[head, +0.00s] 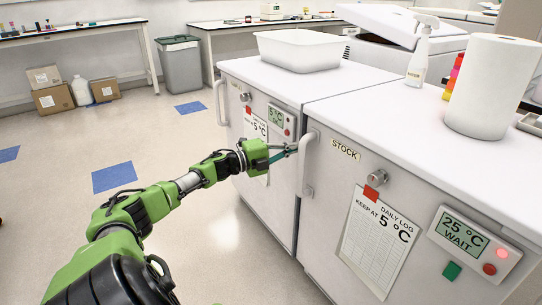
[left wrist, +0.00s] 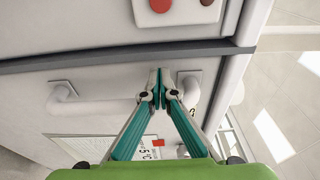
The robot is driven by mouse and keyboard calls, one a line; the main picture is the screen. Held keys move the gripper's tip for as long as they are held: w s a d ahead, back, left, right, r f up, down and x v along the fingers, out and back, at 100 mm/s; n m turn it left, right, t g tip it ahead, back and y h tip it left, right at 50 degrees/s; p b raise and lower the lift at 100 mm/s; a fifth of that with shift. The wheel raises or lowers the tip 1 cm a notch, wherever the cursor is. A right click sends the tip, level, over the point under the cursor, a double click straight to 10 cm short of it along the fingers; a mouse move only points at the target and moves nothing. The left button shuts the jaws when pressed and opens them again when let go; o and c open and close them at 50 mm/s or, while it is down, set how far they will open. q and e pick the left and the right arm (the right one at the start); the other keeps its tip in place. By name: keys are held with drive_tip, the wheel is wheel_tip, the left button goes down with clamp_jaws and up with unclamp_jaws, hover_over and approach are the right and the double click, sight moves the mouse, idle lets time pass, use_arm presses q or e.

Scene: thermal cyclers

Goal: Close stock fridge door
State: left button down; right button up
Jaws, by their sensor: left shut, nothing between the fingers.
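The stock fridge door (head: 338,205) is the white front at the right of the head view, with a STOCK label, a lock and a daily log sheet. It looks flush or nearly so; I cannot tell whether it is fully shut. Its handle (head: 309,165) is a white bar at the door's left edge, and it also shows in the left wrist view (left wrist: 95,106). My left gripper (head: 294,149) is shut and empty, its tips at the handle's left side in the head view. The tips (left wrist: 160,74) overlap the handle in the wrist view; contact is unclear. My right gripper is not in view.
A panel (head: 474,239) on the stock fridge reads 25 °C WAIT with a red light lit. A second fridge (head: 262,165) stands directly left, its panel showing 5 °C. Floor in front is open.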

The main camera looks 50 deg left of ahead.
use_arm(q)
drive_tip(key=v, duration=1)
drive_tip(key=shift+f, duration=0.15)
drive_tip(key=shift+d, duration=0.15)
